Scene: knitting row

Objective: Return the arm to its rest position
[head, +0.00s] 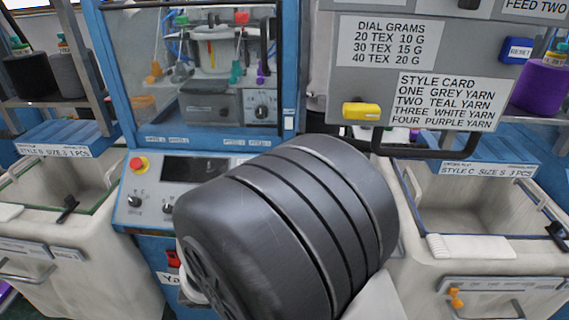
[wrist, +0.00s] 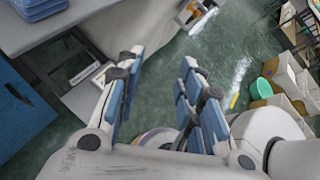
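My gripper (wrist: 160,62) shows in the wrist view with its two blue-padded fingers spread apart. It is open, and nothing is held between the fingers. The green floor lies below and beyond the fingertips. The gripper does not show in the head view. A large dark ribbed body, which looks like part of my arm, fills the lower middle of the head view and hides part of the machine's front.
A blue-framed knitting machine (head: 107,75) with a control panel (head: 133,206) stands ahead. Pale bins stand left (head: 80,250) and right (head: 415,262). In the wrist view, a grey table (wrist: 90,18) is at upper left and boxes (wrist: 283,70) at right; floor between is open.

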